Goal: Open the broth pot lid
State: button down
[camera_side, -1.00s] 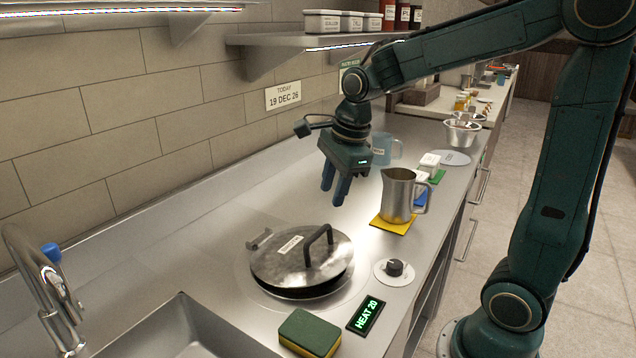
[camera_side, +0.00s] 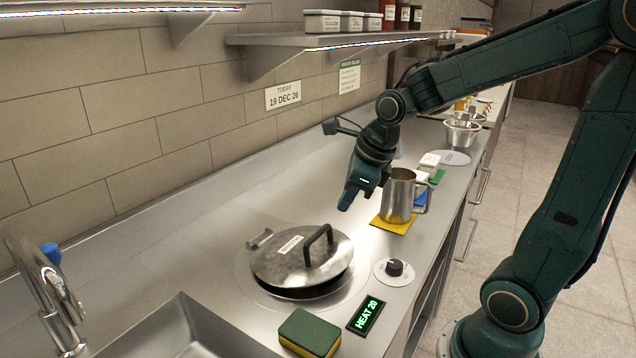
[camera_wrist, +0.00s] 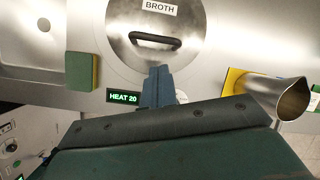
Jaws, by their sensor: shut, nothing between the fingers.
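The broth pot lid (camera_side: 283,262) is a round steel disc with a black arched handle (camera_side: 319,246) and a white label. It sits on the pot, set in the counter; the pot beneath is mostly hidden. In the wrist view the lid (camera_wrist: 120,50), labelled BROTH, and its handle (camera_wrist: 155,41) show just beyond my fingertips. My gripper (camera_side: 346,200) is shut and empty, above the counter, to the right of and behind the lid in the side view, beside the steel pitcher. The wrist view shows its fingers (camera_wrist: 158,78) together, apart from the handle.
A steel pitcher (camera_side: 397,193) stands on a yellow mat (camera_side: 381,223) close to my gripper. A knob (camera_side: 394,268), a HEAT 20 display (camera_side: 365,315) and a green-yellow sponge (camera_side: 309,333) lie near the lid. A sink (camera_side: 190,335) and faucet are at front left. A wall shelf (camera_side: 330,42) overhangs the back.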

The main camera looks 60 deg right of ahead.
jog(key=m, duration=0.1)
jog(key=s+m, duration=0.1)
jog(key=m, duration=0.1)
jog(key=f+m+t, duration=0.1)
jog(key=shift+s+m, duration=0.3)
jog(key=shift+f, duration=0.15)
send_over(329, 254)
jog(key=shift+s+f, duration=0.15)
jog(key=shift+f, duration=1.95)
jog(key=shift+s+f, duration=0.1)
jog(key=shift+f, duration=2)
jog(key=shift+r, duration=0.1)
jog(key=shift+w+r, duration=0.2)
jog(key=shift+r, duration=0.15)
